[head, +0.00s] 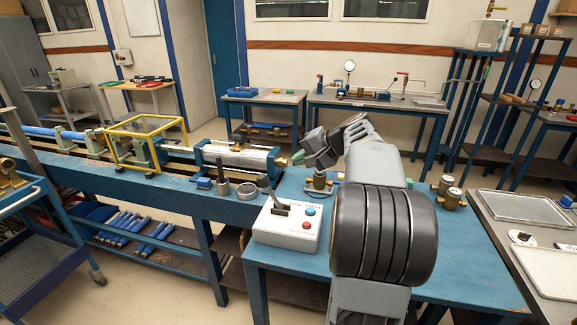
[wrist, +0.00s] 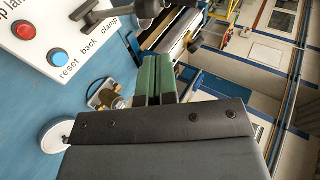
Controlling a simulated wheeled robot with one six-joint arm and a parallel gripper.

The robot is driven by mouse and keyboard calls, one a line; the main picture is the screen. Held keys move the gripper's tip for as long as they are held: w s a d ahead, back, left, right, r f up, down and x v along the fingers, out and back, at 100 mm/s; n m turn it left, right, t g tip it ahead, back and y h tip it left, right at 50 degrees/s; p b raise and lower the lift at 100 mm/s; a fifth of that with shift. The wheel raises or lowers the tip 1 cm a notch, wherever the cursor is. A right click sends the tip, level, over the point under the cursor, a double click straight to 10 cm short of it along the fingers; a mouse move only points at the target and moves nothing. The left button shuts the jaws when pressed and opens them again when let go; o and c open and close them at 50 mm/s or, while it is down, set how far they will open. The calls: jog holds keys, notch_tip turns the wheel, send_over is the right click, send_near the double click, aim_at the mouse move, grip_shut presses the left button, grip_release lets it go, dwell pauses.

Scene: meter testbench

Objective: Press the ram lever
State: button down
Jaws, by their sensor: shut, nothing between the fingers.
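The ram lever (head: 282,207) is a short dark lever on top of a light grey control box (head: 284,234). In the wrist view, the dark lever base (wrist: 84,10) shows near the top edge, beside the words "back" and "clamp". The box also carries a red button (wrist: 23,30) and a blue button (wrist: 59,57) marked "reset". My gripper (head: 298,157) has green fingertips, which also show in the wrist view (wrist: 155,78). The fingers are shut and empty, above and behind the box in the head view, apart from the lever.
A blue bench (head: 470,270) carries the box, with brass fittings (head: 318,182) behind it and more (head: 450,192) to the right. A long blue test bench with a cylinder (head: 240,158) runs left. A dark rounded shape (wrist: 148,8) at the wrist view's top edge is unclear.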

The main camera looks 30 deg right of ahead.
jog(key=shift+s+d+r, duration=0.25)
jog(key=shift+s+r, duration=0.2)
dwell(0.5)
notch_tip(320, 180, down, 6)
jog(key=s+d+g+h, duration=0.1)
jog(key=s+g+h, duration=0.1)
jog(key=s+a+f+n+g+h, duration=0.2)
jog(key=s+a+f+n+g, duration=0.15)
jog(key=s+a+f, duration=0.55)
jog(key=s+a+n+h, duration=0.1)
jog(key=s+a+n, duration=0.2)
jog(key=a, duration=0.4)
jog(key=s+a+n, duration=0.2)
jog(key=a+n, duration=0.2)
jog(key=a, duration=0.3)
jog(key=shift+s+a+f+h, duration=0.2)
jog(key=shift+s+f+h, duration=0.2)
